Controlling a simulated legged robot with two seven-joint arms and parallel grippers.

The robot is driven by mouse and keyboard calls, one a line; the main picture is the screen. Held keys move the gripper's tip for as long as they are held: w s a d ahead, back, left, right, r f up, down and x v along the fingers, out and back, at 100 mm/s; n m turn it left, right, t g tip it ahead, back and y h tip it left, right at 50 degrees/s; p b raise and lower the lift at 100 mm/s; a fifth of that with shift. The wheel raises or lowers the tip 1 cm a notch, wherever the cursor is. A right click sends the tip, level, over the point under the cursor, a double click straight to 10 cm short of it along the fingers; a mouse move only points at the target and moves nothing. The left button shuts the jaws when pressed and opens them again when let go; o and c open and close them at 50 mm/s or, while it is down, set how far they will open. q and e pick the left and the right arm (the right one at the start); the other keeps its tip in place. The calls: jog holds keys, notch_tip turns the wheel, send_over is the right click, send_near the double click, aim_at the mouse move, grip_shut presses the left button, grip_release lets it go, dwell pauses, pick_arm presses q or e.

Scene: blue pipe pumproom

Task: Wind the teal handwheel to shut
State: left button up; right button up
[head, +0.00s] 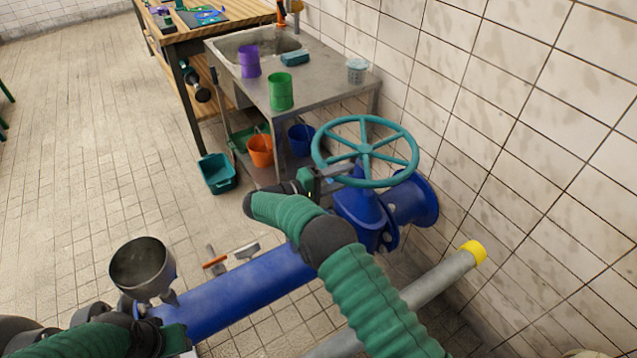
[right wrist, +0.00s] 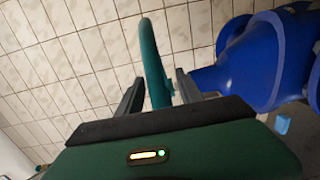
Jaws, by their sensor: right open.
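The teal handwheel (head: 366,152) sits on top of the blue valve (head: 362,208) on the blue pipe, right of centre in the head view. My right gripper (head: 338,176) is at the near left of the wheel, at its rim. In the right wrist view, the wheel's rim (right wrist: 155,62) rises between the two open fingers of the right gripper (right wrist: 155,92). I cannot tell whether either finger touches it. My left arm shows at the lower left of the head view, but its fingertips are not seen.
A blue pipe (head: 245,292) runs to the valve, and a grey pipe with a yellow cap (head: 474,252) lies in front. A sink bench (head: 335,92) with cups is behind. A tiled wall (head: 520,130) closes the right side.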

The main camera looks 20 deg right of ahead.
jog(key=s+a+b, duration=0.1)
jog(key=s+a, duration=0.1)
jog(key=a, duration=1.3)
jog(key=shift+s+r, duration=0.15)
jog(key=shift+r, duration=0.25)
